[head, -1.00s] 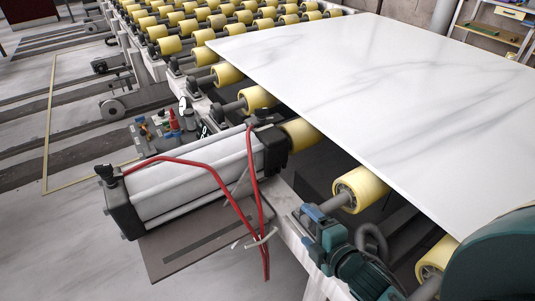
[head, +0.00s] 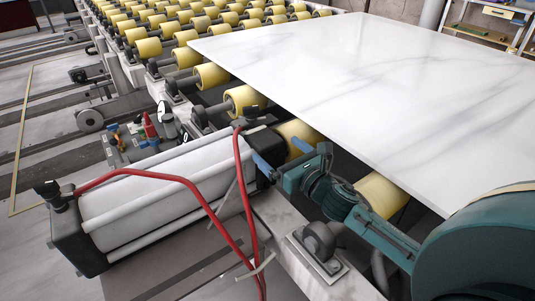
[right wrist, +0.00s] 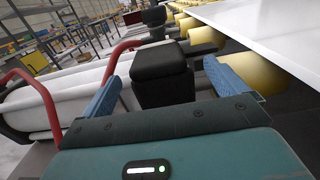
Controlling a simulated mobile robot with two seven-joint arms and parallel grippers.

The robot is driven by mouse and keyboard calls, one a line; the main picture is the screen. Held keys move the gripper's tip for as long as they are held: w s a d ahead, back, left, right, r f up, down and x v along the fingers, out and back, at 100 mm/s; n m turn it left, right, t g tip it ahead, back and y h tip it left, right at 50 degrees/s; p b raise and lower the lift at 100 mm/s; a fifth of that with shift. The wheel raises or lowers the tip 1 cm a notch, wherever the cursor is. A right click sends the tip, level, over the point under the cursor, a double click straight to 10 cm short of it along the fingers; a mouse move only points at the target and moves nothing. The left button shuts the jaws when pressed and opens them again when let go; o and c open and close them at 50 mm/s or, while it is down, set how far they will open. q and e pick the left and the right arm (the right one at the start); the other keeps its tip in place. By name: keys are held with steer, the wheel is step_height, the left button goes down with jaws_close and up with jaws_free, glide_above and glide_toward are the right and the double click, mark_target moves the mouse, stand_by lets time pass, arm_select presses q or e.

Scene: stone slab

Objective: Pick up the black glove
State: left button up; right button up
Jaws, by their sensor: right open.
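I cannot make out a black glove for sure in either view. Small items lie in a cluster (head: 145,132) beyond the white cylinder unit: red, orange, blue, and a dark and white piece among them, too small to tell apart. My right gripper (head: 282,155) has its blue fingers apart, with nothing seen held between them. It is beside the black end block (head: 262,143) of the cylinder unit. In the right wrist view this black block (right wrist: 160,75) shows ahead, between the two blue fingers. My left gripper is not in view.
A white marble slab (head: 370,80) lies on yellow rollers (head: 212,75) at right. The white cylinder unit (head: 155,197) with red hoses (head: 160,177) stands at front left. A grey beam (head: 290,235) runs below my right arm. Floor at left is mostly open.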

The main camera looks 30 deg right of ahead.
mark_target(255, 131)
steer(key=shift+w+a+r, duration=0.1)
steer(key=shift+w+a, duration=0.15)
steer(key=shift+w, duration=0.9)
steer(key=shift+w+a+r, duration=0.1)
steer(key=shift+w+a, duration=0.1)
steer(key=shift+w, duration=0.9)
steer(key=shift+w+a, duration=0.25)
steer(key=shift+w, duration=0.9)
steer(key=c, duration=1.1)
